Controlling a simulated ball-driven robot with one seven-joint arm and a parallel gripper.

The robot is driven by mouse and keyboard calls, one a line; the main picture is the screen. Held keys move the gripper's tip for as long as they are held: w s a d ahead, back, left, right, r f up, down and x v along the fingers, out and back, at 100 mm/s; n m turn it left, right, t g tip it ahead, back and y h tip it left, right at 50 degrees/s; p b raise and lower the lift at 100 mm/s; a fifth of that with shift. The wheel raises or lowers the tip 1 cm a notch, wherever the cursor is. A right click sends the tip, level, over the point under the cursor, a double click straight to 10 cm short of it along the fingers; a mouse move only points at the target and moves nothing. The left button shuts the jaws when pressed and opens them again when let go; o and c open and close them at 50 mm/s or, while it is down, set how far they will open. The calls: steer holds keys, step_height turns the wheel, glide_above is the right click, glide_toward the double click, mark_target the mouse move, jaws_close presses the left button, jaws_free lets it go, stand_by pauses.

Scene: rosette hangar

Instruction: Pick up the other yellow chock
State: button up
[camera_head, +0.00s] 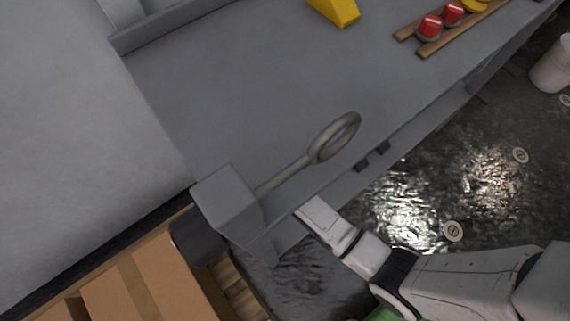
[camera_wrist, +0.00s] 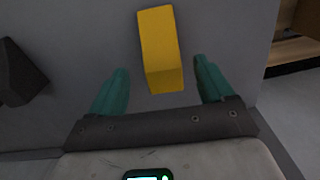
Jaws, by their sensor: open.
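A yellow chock (camera_wrist: 160,48) lies on a grey surface in the wrist view, ahead of my gripper (camera_wrist: 161,66). My gripper's two teal fingers are spread apart, with the near end of the chock in line with the gap between them. The fingers do not visibly touch it, and I cannot tell the remaining depth. In the head view a yellow chock (camera_head: 337,11) is at the top edge on the grey bench (camera_head: 230,90), partly cut off by the frame. I cannot tell whether both views show the same chock. My gripper's fingers cannot be made out in the head view.
Red-topped items (camera_head: 430,27) sit on wooden rails at upper right. A dark angular object (camera_wrist: 18,78) is left in the wrist view. A white bucket (camera_head: 553,68) stands at far right.

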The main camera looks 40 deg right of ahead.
steer(key=f+b, duration=0.2)
steer(key=f, duration=0.1)
steer(key=f+b, duration=0.1)
steer(key=f, duration=0.1)
steer(key=shift+w+a+f, duration=0.1)
steer(key=shift+w, duration=0.15)
steer(key=c, duration=1.2)
